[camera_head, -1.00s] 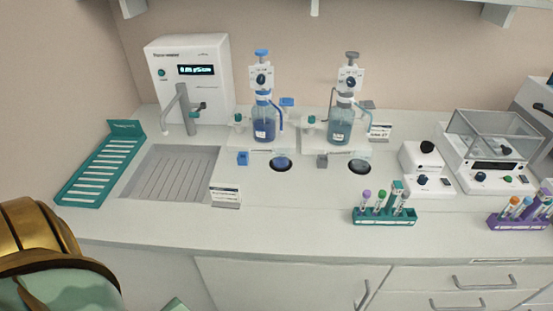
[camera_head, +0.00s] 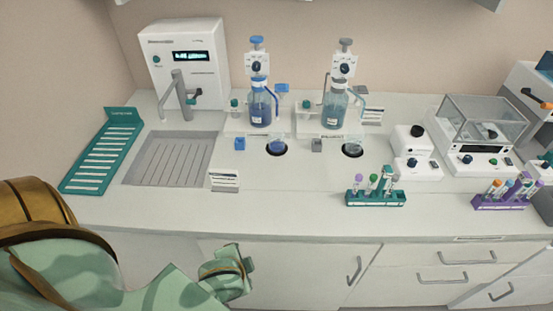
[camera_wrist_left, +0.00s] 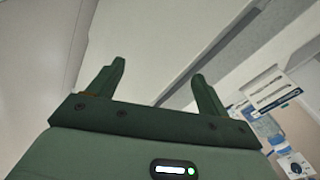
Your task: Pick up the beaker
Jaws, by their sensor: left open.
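Two small clear glass vessels that look like beakers stand on dark round spots on the counter. One (camera_head: 277,146) is in front of the blue dispenser bottle, and the other (camera_head: 353,147) is in front of the grey-capped bottle. Their outlines are faint. My left arm's green end shows low in the head view, in front of the counter's front edge, well short of both vessels. In the left wrist view my left gripper (camera_wrist_left: 158,84) is open, with nothing between its two fingers. My right gripper is not in view.
A teal test tube rack (camera_head: 376,199) and a purple rack (camera_head: 502,203) stand near the front edge. A water unit (camera_head: 185,75), grey drain grid (camera_head: 170,160), teal slotted rack (camera_head: 104,155) and balance (camera_head: 480,150) are around.

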